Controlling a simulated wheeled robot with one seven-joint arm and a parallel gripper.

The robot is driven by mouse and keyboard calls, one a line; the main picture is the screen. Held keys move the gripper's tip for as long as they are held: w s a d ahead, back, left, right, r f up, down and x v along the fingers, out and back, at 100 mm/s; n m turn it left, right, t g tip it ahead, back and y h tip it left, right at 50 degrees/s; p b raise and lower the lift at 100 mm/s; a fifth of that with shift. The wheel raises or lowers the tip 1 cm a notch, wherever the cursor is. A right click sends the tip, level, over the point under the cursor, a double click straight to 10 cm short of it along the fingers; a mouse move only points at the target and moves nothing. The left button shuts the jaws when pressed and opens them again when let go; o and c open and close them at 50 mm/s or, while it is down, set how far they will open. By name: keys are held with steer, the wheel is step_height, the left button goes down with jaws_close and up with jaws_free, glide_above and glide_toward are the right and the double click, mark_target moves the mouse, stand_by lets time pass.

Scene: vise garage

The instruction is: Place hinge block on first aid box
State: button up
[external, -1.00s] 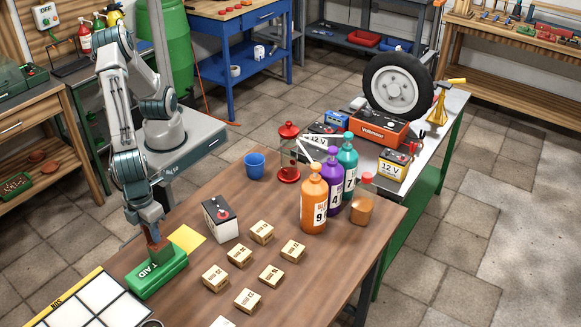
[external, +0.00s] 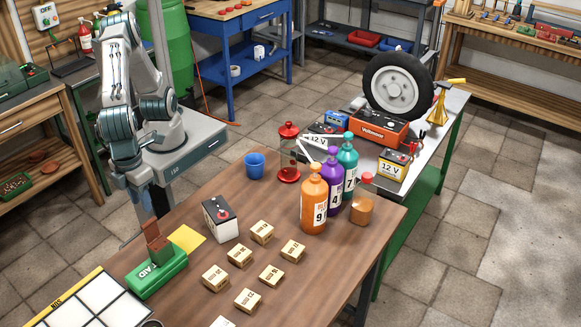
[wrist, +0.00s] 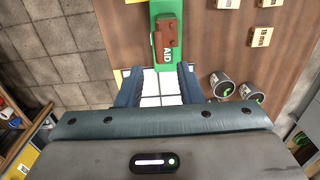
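The green first aid box (external: 163,279) lies on the wooden table near its left edge. The reddish-brown hinge block (external: 157,243) rests on top of it, with one part standing up. In the wrist view the hinge block (wrist: 168,33) lies on the first aid box (wrist: 161,62), ahead of my fingers and touched by neither. My gripper (external: 152,204) is above and behind the box, clear of the block. In the wrist view my gripper (wrist: 159,84) shows two fingers spread apart with nothing between them.
A yellow sheet (external: 188,238) and a white-and-black battery (external: 219,219) are right of the box. A white-celled tray (external: 90,309) is in front. Several small cartons (external: 239,256) and numbered bottles (external: 314,200) stand farther right. A blue cup (external: 254,165) is at the back.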

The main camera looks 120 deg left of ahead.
steer(key=shift+a+r, duration=0.1)
steer(key=shift+r, duration=0.5)
steer(key=s+a+r+n+t+h, duration=0.15)
steer(key=a+n, duration=0.25)
steer(key=a, duration=0.7)
steer(key=a+r+n+g, duration=0.15)
steer(key=a+n, duration=0.35)
steer(key=a, duration=0.6)
steer(key=s+a+f+n+t+y, duration=0.1)
steer(key=s+a+f+n+t, duration=0.2)
steer(key=s+a+n, duration=0.6)
steer(key=s+a+f, duration=0.1)
steer(key=s+a, duration=0.4)
steer(key=a, duration=0.1)
